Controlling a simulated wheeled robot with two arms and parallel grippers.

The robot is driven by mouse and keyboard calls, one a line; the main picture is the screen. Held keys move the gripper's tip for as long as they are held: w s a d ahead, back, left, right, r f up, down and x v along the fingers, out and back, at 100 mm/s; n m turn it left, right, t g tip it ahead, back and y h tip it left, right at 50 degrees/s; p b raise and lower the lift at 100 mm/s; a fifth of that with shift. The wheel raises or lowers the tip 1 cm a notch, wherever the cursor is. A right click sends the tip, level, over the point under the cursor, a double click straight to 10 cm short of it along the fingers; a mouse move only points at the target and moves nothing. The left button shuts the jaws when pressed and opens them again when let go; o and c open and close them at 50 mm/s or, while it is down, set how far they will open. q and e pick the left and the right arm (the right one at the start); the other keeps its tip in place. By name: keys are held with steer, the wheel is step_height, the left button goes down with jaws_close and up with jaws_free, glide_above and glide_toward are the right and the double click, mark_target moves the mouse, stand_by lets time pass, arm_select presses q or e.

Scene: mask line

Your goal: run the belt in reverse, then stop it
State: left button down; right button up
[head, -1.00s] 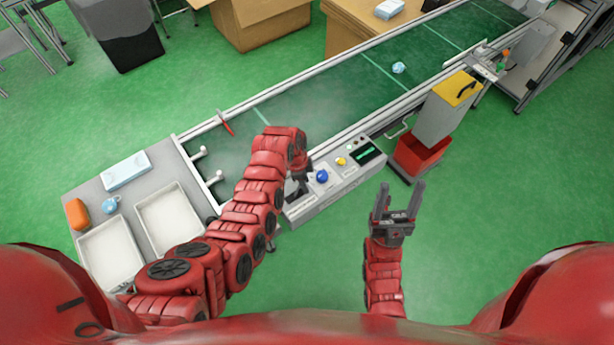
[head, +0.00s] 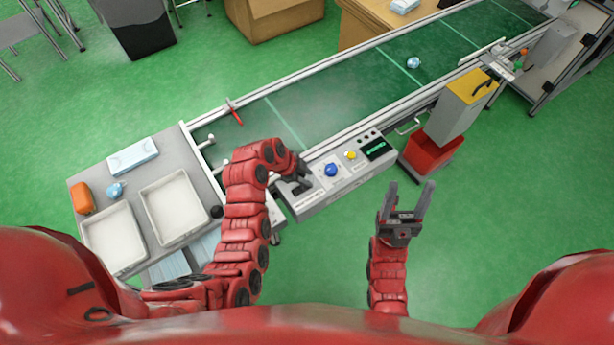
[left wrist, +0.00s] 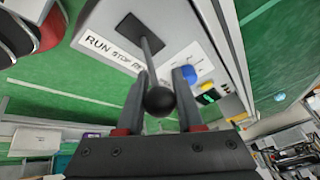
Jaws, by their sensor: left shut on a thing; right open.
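The control box (head: 345,182) stands along the near side of the green belt (head: 340,85). Its lever, with a black ball knob (left wrist: 160,101), shows in the left wrist view, rising from a dark slot. The label (left wrist: 112,50) reads RUN, STOP and letters starting RE, partly hidden by a finger. My right gripper (head: 405,205) is open and empty over the floor, right of the box.
A light blue item (head: 414,62) lies on the belt. A red bin (head: 430,155) stands right of the box. Trays (head: 172,207) sit at left.

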arm_select(q)
steer(key=c, duration=0.5)
jaws_free()
steer(key=shift+c, duration=0.2)
steer(key=shift+a+r, duration=0.1)
steer(key=shift+r, duration=0.15)
steer(key=p+v, duration=0.7)
steer(key=v, duration=0.9)
steer(key=shift+s+a+r, duration=0.15)
steer(key=shift+s+r, duration=0.05)
steer(key=shift+r, duration=0.15)
